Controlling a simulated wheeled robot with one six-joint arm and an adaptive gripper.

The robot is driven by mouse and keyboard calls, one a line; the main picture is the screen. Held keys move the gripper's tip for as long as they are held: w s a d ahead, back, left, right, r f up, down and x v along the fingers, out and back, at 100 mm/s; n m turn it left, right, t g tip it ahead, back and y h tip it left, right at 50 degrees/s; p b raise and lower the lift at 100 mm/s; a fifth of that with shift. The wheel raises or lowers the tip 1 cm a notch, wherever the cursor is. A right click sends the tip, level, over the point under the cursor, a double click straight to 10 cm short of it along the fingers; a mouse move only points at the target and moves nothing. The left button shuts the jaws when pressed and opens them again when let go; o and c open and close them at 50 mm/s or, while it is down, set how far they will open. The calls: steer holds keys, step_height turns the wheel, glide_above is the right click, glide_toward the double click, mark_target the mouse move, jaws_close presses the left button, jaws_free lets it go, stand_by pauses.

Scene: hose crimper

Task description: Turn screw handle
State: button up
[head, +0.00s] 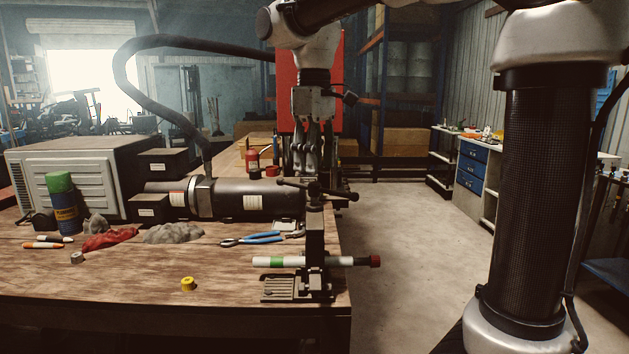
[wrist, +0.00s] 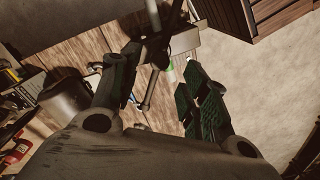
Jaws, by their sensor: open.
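The screw handle (head: 316,190) is a dark T-bar with knobbed ends on top of the hose crimper (head: 314,235), near the right edge of the wooden bench. A white hose with a green band (head: 278,262) and a red end lies through the crimper's lower part. My gripper (head: 315,172) points down just above or behind the handle in the head view. In the wrist view my gripper (wrist: 165,95) has its fingers spread, with the handle (wrist: 151,88) showing between them. I cannot tell whether a finger touches the handle. Nothing is held.
A dark cylinder (head: 245,200) with a thick hose lies left of the crimper. The floor right of the bench is clear.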

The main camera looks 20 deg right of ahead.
mark_target(314, 182)
step_height(314, 182, down, 5)
steer(key=shift+r, duration=0.1)
jaws_close()
stand_by(0.3)
